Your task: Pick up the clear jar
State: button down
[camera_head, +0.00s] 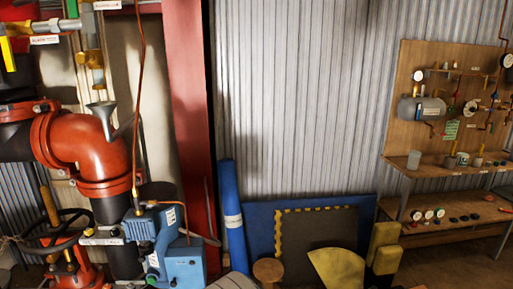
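A small pale, see-through cylinder (414,160) stands upright at the left end of the narrow shelf on the wooden board at the right. It looks like the clear jar, but it is too small to be certain. Nothing touches it from above. My gripper is not in view.
The wooden board (450,90) carries gauges and pipes; small cups (463,159) stand on its shelf (440,171). A lower shelf (440,229) holds gauges. Yellow blocks (386,245), a blue roll (233,215), a blue pump (160,235) and red pipes (85,150) crowd the left and front.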

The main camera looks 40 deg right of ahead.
aim_at(415, 156)
jog(key=z, duration=2.55)
jog(key=i+l+z, duration=0.35)
jog(key=l, duration=0.2)
jog(key=i+l+z, duration=0.5)
jog(key=i, duration=0.35)
jog(key=i+l+z, duration=0.15)
jog(key=i+l, duration=0.2)
jog(key=i, duration=0.15)
jog(key=i+l+z, duration=0.1)
jog(key=i, duration=0.4)
jog(key=i+u, duration=0.25)
jog(key=i, duration=0.5)
jog(key=i+l+u, duration=0.2)
jog(key=i, duration=0.55)
jog(key=i+j+u, duration=0.1)
jog(key=i+u, duration=0.85)
jog(key=i+l+u, duration=0.2)
jog(key=i+u, duration=0.25)
jog(key=i+j+u, duration=0.15)
jog(key=i+u, duration=0.7)
jog(key=i+l+u, duration=0.1)
jog(key=i+u, duration=0.35)
jog(key=k, duration=0.05)
